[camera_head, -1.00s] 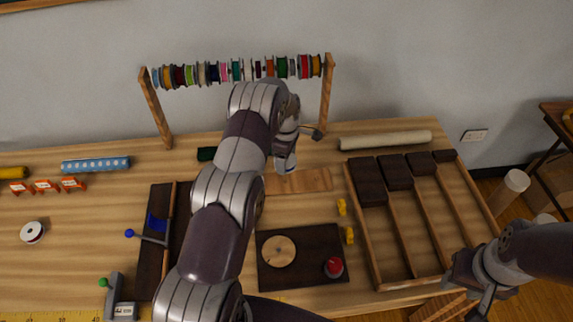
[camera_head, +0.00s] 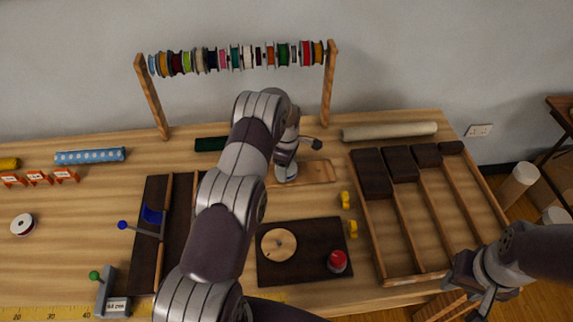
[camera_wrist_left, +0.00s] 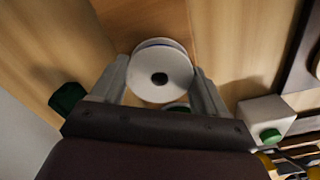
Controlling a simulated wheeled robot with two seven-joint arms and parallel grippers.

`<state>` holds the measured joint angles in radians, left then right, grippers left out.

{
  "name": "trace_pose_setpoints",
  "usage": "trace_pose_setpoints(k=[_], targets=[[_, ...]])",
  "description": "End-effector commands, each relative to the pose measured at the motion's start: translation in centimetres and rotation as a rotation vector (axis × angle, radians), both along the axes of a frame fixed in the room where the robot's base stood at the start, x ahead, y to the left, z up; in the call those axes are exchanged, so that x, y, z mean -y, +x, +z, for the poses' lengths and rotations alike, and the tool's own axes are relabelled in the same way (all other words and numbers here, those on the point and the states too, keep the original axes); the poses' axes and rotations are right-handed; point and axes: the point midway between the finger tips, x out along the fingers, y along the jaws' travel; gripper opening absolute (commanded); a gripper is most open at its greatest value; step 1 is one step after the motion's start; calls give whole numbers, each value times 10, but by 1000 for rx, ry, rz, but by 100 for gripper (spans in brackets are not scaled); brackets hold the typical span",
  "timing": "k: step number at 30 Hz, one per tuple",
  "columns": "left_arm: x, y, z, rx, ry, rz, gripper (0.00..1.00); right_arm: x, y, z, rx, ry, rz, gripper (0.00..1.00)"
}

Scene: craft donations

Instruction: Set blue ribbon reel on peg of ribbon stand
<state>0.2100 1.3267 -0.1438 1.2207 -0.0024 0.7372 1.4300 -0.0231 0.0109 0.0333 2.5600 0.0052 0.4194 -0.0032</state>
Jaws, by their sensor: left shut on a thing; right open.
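My left gripper (camera_head: 287,160) is shut on a reel with white flanges (camera_head: 286,172), with a thin blue edge between them. In the left wrist view the reel (camera_wrist_left: 160,72) sits flange-on between the two fingers (camera_wrist_left: 160,88), its dark centre hole visible. The reel is over or on a flat wooden board (camera_head: 318,172); contact cannot be told. No peg shows clearly; the arm and reel may hide it. A wooden rack (camera_head: 150,97) with a row of coloured reels (camera_head: 236,57) stands behind. My right gripper (camera_head: 472,285) is open and empty at the lower right.
A dark board (camera_head: 300,270) with a wooden disc and red knob lies in front. A divided wooden tray (camera_head: 425,276) fills the right side. A beige roll (camera_head: 390,131) and a dark green roll (camera_head: 210,144) lie at the back. A loose white reel (camera_head: 23,224) is far left.

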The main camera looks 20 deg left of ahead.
Motion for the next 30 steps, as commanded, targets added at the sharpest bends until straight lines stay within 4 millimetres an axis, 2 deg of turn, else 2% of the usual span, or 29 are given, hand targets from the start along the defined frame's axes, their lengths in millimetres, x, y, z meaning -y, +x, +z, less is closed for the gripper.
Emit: trace_pose_setpoints(k=[8,9,10,11,17,20,23,30], targets=[[0,0,1,0,0,0,40,0,0,1,0,0,0,43],[0,0,1,0,0,0,87,0,0,1,0,0,0,43],[0,0,1,0,0,0,97,0,0,1,0,0,0,43],[0,0,1,0,0,0,100,0,0,1,0,0,0,43],[0,0,1,0,0,0,100,0,0,0,0,0,0,43],[0,1,10,4,1,0,100,0,0,-3,0,0,0,43],[0,1,31,5,1,0,100,0,0,-10,0,0,0,43],[0,1,95,5,1,0,100,0,0,-23,0,0,0,43]])
